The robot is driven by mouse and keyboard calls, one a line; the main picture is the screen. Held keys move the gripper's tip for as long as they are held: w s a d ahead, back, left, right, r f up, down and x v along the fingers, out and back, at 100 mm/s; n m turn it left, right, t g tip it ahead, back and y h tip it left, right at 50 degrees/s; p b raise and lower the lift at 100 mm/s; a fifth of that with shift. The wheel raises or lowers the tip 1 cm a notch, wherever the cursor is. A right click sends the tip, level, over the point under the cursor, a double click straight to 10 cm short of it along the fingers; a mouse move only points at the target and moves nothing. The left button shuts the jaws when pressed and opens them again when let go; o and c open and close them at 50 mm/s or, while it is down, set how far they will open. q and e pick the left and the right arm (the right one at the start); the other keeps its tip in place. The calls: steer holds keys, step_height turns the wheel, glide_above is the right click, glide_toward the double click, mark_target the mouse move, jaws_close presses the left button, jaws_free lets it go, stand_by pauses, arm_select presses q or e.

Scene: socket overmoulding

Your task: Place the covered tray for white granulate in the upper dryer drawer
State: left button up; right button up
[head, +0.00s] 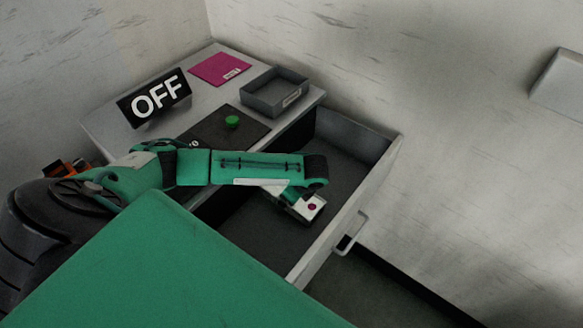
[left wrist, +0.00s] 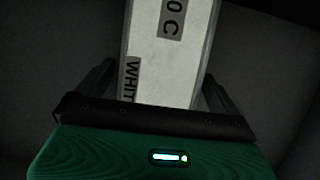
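The dryer drawer (head: 346,178) stands open below the cabinet top. My left arm reaches over it. The covered tray (left wrist: 172,62) shows in the left wrist view as a white cover with labels partly reading "WHIT" and "0 C". It lies between the dark fingers of my left gripper (left wrist: 162,72), which appear to touch it on both sides. In the head view the arm hides most of the gripper area. A small white piece with a magenta dot shows at the arm's end; I cannot tell whether it is part of my gripper. My right gripper is not in view.
The drawer front has a handle (head: 352,235). The drawer floor around the arm looks bare.

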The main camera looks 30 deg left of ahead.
arm_select(q)
steer(key=shift+r, duration=0.15)
steer(key=b+v, duration=0.2)
steer(key=v, duration=1)
steer(key=shift+b, duration=0.35)
